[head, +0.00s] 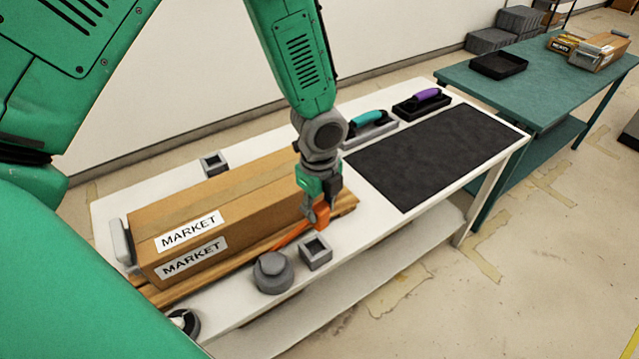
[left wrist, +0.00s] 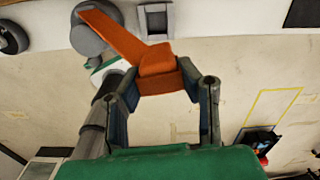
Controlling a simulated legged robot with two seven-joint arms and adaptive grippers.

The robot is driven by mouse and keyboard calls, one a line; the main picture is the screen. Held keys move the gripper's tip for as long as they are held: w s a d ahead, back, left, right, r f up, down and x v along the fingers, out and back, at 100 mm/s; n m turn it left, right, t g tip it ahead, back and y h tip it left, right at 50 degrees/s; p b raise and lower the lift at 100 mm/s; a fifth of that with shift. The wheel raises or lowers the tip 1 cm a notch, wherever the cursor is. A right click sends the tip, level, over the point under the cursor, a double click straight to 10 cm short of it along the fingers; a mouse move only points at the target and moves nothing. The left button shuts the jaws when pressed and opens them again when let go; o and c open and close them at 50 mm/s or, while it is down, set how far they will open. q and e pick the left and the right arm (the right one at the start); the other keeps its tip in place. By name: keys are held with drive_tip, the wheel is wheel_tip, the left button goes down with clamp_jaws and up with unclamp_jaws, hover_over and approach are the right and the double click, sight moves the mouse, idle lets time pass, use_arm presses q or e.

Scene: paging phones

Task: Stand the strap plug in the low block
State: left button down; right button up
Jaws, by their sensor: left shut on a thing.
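In the head view the strap (head: 288,236) slopes down left along the carton. A grey block with a square opening (head: 315,254) stands just below the plug; it also shows in the left wrist view (left wrist: 155,20). The plug is apart from it. My right gripper is not in view.
A long carton (head: 215,208) marked MARKET lies on wooden boards. A round grey piece (head: 272,272) stands beside the block. Another grey square-holed block (head: 213,163) is behind the carton. A dark mat (head: 435,155) and two handled tools (head: 372,128) (head: 421,103) are to the right.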

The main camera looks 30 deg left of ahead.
sight(318, 222)
use_arm(q)
drive_tip(key=shift+w+a+r+m, duration=0.1)
drive_tip(key=shift+a+r+m, duration=0.05)
drive_tip(key=shift+a+m, duration=0.3)
drive_tip(key=shift+w+a+m, duration=0.1)
drive_tip(key=shift+a+m, duration=0.15)
drive_tip(key=shift+m, duration=0.1)
drive_tip(key=f+b, duration=0.1)
drive_tip(key=f, duration=0.1)
drive_tip(key=f+b, duration=0.1)
drive_tip(key=f, duration=0.1)
drive_tip(key=f+b, duration=0.2)
drive_tip(key=shift+d, duration=0.4)
drive_tip(key=f+b, duration=0.1)
drive_tip(key=f, duration=0.1)
drive_tip(key=a+f+b, duration=0.1)
drive_tip(key=f, duration=0.2)
drive_tip(key=shift+a+f, duration=0.1)
drive_tip(key=shift+f, duration=0.05)
drive_tip(key=shift+d+f+b, duration=0.3)
drive_tip(key=shift+d+b, duration=0.05)
drive_tip(key=shift+b, duration=0.05)
drive_tip(key=shift+a+f, duration=0.1)
drive_tip(key=shift+a, duration=0.4)
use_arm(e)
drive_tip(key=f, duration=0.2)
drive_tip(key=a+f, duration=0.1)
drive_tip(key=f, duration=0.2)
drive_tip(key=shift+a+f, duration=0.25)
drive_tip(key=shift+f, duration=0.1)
